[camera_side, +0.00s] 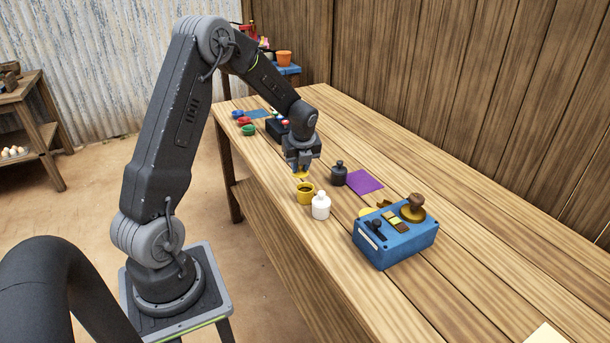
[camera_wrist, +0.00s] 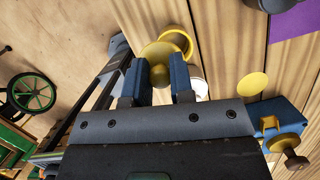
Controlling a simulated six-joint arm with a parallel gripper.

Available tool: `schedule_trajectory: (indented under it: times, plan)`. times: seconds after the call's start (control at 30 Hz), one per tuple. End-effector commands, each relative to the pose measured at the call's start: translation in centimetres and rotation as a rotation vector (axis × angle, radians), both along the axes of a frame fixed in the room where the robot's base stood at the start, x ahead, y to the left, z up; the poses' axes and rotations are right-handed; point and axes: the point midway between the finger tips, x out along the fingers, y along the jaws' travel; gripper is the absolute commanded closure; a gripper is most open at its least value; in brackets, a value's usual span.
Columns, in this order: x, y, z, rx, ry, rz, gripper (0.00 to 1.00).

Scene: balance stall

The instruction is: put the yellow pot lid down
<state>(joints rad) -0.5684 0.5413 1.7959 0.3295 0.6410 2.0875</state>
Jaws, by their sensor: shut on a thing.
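My gripper (camera_side: 301,165) is shut on the yellow pot lid (camera_side: 301,176) and holds it above the table. In the wrist view the lid (camera_wrist: 160,52) sits between the two blue fingers of my gripper (camera_wrist: 160,74), held by its knob. The open yellow pot (camera_side: 305,196) stands on the table just below and in front of the lid in the side view. In the wrist view the pot's rim (camera_wrist: 186,38) shows partly behind the lid. The lid appears apart from the pot.
A white bottle (camera_side: 321,207) and a dark bottle (camera_side: 339,176) stand near the pot. A purple square (camera_side: 364,181) lies behind them. A blue box (camera_side: 400,243) and a yellow disc (camera_wrist: 252,85) are nearby. Small coloured pots (camera_side: 248,130) stand farther back.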

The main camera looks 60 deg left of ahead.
Motion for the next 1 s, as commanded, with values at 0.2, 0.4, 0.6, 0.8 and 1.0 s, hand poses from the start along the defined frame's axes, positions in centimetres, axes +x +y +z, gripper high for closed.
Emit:
schedule_trajectory:
  times: [0.2,0.4,0.6,0.8,1.0]
  plan:
    - [-4.5,2.6,3.1,0.001,-0.003,0.009,1.00]
    - [-7.4,4.2,5.0,0.001,-0.002,0.005,1.00]
    - [-7.3,4.5,5.4,-0.003,0.001,0.003,1.00]
    - [-2.1,2.5,3.2,-0.007,0.002,0.028,1.00]
    - [1.5,0.5,1.5,-0.002,-0.001,0.055,1.00]
